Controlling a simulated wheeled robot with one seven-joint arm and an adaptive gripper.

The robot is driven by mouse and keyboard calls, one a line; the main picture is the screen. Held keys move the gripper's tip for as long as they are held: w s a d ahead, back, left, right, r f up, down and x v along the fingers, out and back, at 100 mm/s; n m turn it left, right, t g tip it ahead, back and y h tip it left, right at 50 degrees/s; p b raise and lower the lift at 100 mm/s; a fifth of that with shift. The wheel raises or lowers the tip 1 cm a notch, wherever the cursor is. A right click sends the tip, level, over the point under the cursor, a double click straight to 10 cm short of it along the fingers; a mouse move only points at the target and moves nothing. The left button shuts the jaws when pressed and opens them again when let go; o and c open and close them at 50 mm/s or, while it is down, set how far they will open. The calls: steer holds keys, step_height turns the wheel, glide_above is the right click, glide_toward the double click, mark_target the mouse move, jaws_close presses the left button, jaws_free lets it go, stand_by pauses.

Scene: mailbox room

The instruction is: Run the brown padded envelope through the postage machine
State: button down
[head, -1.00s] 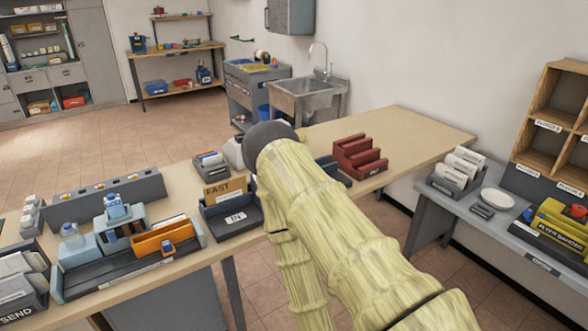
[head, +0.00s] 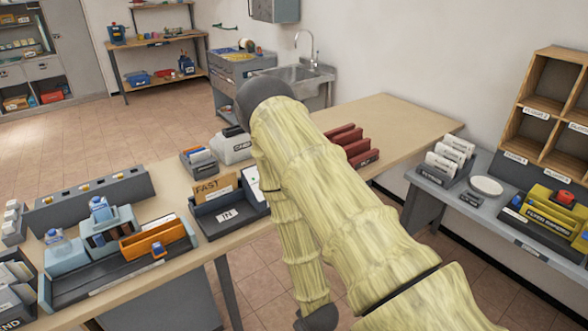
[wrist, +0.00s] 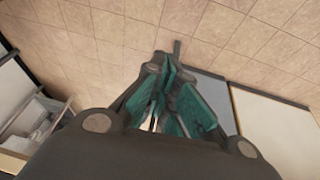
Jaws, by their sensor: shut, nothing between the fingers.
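A flat brown piece marked FAST (head: 215,188) stands at the back of a dark tray (head: 226,218) on the long wooden counter. It may be the padded envelope; I cannot tell for sure. In the head view my arm hides the gripper.
A blue-grey unit with an orange bin (head: 153,239) stands left on the counter (head: 395,118). Red racks (head: 352,142) stand right of my arm. A grey side table (head: 455,200) holds a file holder, a white plate (head: 485,186) and a yellow machine (head: 548,215).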

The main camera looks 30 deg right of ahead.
steer(key=w+d+r+n+t, duration=0.1)
steer(key=w+d+r+t, duration=0.15)
steer(key=w, duration=0.35)
steer(key=w+d+r+t, duration=0.1)
steer(key=w+d+r, duration=0.25)
steer(key=w, duration=0.25)
steer(key=w+d+r+n+t+p, duration=0.1)
steer(key=w+d+r, duration=0.4)
steer(key=r, duration=0.5)
steer(key=w+d+r+n+t+h+p, duration=0.1)
steer(key=w+d+r+t, duration=0.3)
steer(key=w+r, duration=0.6)
steer(key=w+d+r+n+t+p, duration=0.1)
steer(key=w+d+r+t, duration=0.2)
steer(key=w+d+r, duration=0.3)
step_height(320, 180, up, 4)
steer(key=shift+w+d+f+n+h, duration=0.1)
steer(key=shift+w+d+n+h, duration=0.25)
steer(key=shift+w, duration=0.3)
steer(key=w+f+b, duration=0.1)
steer(key=f, duration=0.1)
steer(key=w+f+b, duration=0.1)
steer(key=f, duration=0.1)
steer(key=w+f+b, duration=0.1)
steer(key=f, duration=0.1)
steer(key=shift+w+a, duration=0.1)
steer(key=shift+w, duration=0.3)
steer(key=shift+w+f+b, duration=0.55)
steer(key=shift+w+f, duration=0.05)
steer(key=shift+a+f, duration=0.1)
